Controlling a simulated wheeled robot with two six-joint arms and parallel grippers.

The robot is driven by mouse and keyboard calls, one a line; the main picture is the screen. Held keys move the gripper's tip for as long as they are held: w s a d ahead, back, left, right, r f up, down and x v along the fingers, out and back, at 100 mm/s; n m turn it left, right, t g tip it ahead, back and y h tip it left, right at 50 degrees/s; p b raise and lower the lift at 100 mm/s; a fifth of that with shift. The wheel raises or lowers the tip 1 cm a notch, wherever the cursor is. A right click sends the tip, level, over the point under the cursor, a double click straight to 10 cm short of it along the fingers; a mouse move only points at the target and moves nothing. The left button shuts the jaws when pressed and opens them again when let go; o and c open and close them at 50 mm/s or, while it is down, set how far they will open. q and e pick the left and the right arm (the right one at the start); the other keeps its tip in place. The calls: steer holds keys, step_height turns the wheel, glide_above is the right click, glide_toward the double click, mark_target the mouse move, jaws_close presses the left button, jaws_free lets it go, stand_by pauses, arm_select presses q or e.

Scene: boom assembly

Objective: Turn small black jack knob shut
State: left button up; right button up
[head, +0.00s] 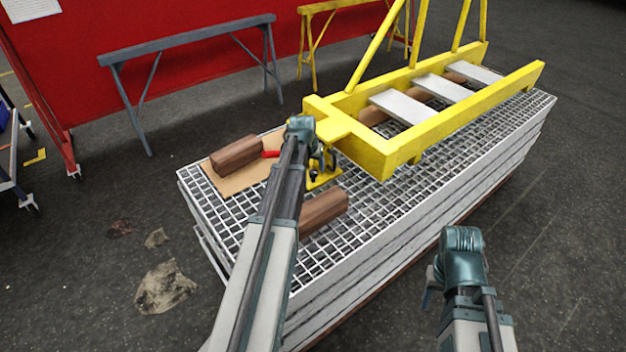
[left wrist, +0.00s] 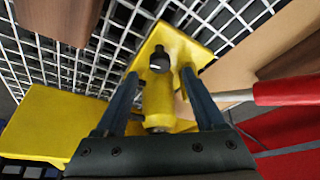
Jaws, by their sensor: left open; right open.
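The small yellow jack stands on the grating under the end of the yellow boom frame (head: 385,150); its yellow base plate (head: 328,177) shows in the head view. In the left wrist view, the jack's yellow cylinder (left wrist: 158,102) lies between the two fingers of my left gripper (left wrist: 159,76). The fingers are open, one on each side; I cannot tell whether they touch it. In the head view my left gripper (head: 326,163) is at the jack, partly hidden by its wrist. I cannot make out the small black knob. My right gripper (head: 430,284) is low at the right, away from the jack.
A red handle (left wrist: 285,90) lies beside the jack. Brown wooden blocks (head: 236,154) (head: 322,211) and a tan board (head: 232,182) rest on the grating stack (head: 400,215). A grey trestle (head: 190,38) stands behind. Floor at the right is clear.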

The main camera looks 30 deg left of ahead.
mark_target(313, 172)
arm_select(q)
steer(key=b+x, duration=0.3)
steer(key=x, duration=0.1)
steer(key=shift+w+f, duration=0.15)
steer(key=shift+f, duration=0.2)
steer(key=shift+c, duration=0.2)
